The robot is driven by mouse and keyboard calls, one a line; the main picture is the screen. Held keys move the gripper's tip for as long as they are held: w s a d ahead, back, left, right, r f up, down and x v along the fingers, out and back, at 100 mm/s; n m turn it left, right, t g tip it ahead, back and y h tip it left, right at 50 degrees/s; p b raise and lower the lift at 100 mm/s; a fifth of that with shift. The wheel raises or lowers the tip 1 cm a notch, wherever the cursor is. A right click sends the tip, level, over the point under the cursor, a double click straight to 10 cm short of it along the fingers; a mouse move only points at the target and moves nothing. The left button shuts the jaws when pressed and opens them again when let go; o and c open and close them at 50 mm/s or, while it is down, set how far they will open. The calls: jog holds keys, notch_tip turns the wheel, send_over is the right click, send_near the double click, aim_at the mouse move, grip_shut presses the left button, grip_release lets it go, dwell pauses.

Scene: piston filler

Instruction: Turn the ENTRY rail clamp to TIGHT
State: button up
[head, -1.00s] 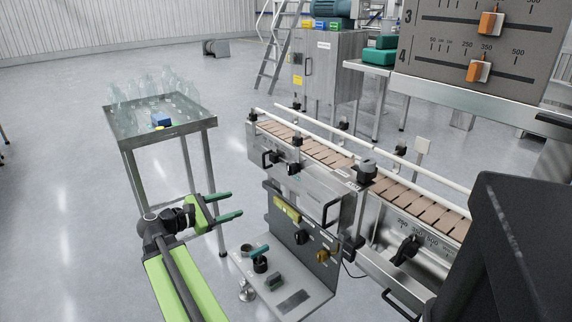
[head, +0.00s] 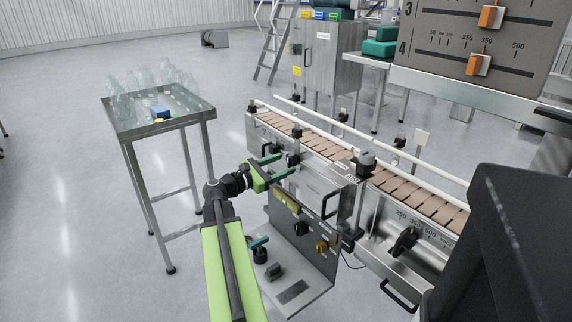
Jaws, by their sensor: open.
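The conveyor (head: 325,155) has rail clamps with black knobs along its near side. One black knob (head: 293,159) is on the near side panel toward the conveyor's left part, below a rail post (head: 297,132). I cannot read an ENTRY or TIGHT mark, so I cannot tell which knob is the ENTRY clamp or how it is set. My gripper (head: 289,163) is open, its two green fingers pointing right at the panel. The fingertips lie to either side of this knob in the picture; I cannot tell whether they touch it.
A control panel (head: 318,240) with black and orange knobs stands below my gripper, with a lower shelf (head: 305,302). A metal table (head: 190,117) holds clear bottles at left. A larger knob (head: 366,158) and a black handle (head: 330,203) stick out further right. Floor at left is free.

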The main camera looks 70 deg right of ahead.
aim_at(292, 161)
jog(key=shift+x, duration=1.4)
